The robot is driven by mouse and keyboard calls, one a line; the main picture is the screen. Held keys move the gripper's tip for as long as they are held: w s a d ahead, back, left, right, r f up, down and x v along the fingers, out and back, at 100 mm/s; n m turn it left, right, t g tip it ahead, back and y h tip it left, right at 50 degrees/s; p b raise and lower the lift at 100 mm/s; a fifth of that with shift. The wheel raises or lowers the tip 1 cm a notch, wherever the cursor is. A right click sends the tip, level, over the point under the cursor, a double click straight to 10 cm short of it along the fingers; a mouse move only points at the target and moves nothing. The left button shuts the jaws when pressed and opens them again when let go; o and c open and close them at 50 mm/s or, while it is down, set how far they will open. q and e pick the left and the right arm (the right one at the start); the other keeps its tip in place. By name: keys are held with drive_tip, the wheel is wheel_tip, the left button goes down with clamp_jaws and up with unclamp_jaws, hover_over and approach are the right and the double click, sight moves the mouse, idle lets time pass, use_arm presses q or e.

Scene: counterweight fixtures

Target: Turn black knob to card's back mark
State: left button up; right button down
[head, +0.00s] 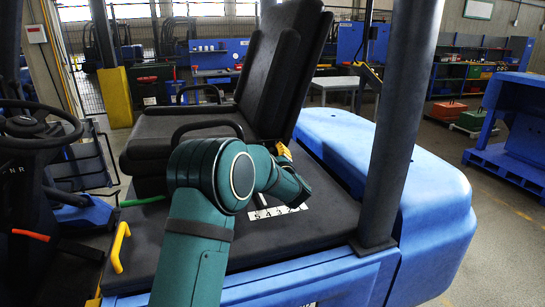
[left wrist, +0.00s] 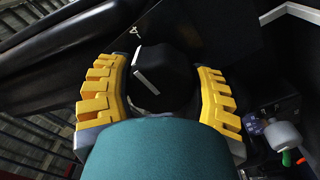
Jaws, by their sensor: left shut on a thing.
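The black knob (left wrist: 168,72) shows in the left wrist view, with a white pointer line on its left side. My left gripper (left wrist: 160,80) has its yellow ribbed fingers on both sides of the knob, shut on it. In the head view my left gripper (head: 284,151) is mostly hidden behind my green arm, with a bit of yellow finger showing beside the seat. The knob is hidden there. A white card (head: 278,213) with black characters lies on the dark deck, partly covered by my arm; I cannot read its marks clearly. My right gripper is not in view.
A black seat (head: 270,70) with armrests stands just behind my left arm. A dark post (head: 398,130) rises to the right, beside the blue rear body (head: 440,190). A steering wheel (head: 38,125) and a yellow handle (head: 119,247) are at the left.

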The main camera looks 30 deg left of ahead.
use_arm(q)
drive_tip(key=shift+f, duration=0.15)
drive_tip(key=o, duration=1.2)
drive_tip(key=v, duration=1.2)
